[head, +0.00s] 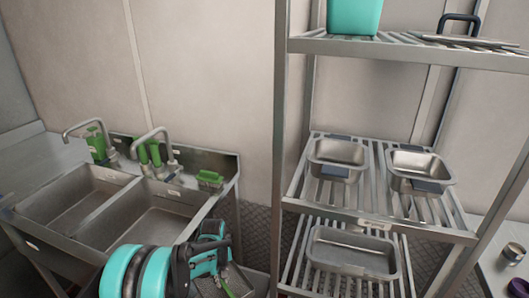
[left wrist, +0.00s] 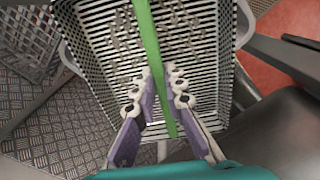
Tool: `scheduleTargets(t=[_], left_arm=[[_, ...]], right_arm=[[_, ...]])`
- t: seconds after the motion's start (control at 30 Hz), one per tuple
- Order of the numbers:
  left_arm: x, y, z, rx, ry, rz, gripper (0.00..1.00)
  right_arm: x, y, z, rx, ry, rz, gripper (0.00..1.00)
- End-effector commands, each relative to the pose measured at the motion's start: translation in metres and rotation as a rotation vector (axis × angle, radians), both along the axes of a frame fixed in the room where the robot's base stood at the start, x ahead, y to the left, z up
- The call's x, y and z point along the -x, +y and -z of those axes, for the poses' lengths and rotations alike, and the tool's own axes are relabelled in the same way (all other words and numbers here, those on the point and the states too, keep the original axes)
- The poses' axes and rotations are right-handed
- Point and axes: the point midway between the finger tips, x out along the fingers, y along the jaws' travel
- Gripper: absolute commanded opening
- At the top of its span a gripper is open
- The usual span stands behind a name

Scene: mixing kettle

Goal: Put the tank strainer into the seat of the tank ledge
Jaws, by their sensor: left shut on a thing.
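The tank strainer (left wrist: 205,65) is a slatted metal basket with bits of debris in it and a green bar handle (left wrist: 148,35) across it. My left gripper (left wrist: 162,80) is shut on this green handle in the left wrist view, with a finger on each side. In the head view my left gripper (head: 212,250) is at the bottom, in front of the sinks, and a bit of green handle (head: 227,288) shows below it. Most of the strainer is hidden or cut off there. I cannot make out the tank ledge or its seat. My right gripper is not in view.
A double sink (head: 150,215) with taps and green items stands at the left. A metal rack (head: 285,150) with several steel pans stands at the right. In the left wrist view, another slatted basket (left wrist: 30,40) is at upper left, above diamond-plate floor (left wrist: 55,115).

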Motion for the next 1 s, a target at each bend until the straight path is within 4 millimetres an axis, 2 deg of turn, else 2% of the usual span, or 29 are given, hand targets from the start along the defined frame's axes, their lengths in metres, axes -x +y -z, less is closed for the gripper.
scheduleTargets(t=[0.3, 0.43, 0.6, 1.0], left_arm=[[0.088, 0.02, -0.038, 0.0, 0.0, 0.46, 0.0], [0.111, 0.024, -0.044, 0.0, 0.0, 0.587, 0.0], [0.122, 0.026, -0.047, 0.0, 0.0, 0.648, 0.0], [0.121, 0.025, -0.046, 0.0, 0.0, 0.649, 0.0]], right_arm=[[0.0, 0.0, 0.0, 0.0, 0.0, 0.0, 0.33], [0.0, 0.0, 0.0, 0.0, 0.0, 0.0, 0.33], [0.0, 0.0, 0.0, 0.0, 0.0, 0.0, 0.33], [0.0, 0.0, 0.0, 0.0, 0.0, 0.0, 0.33]])
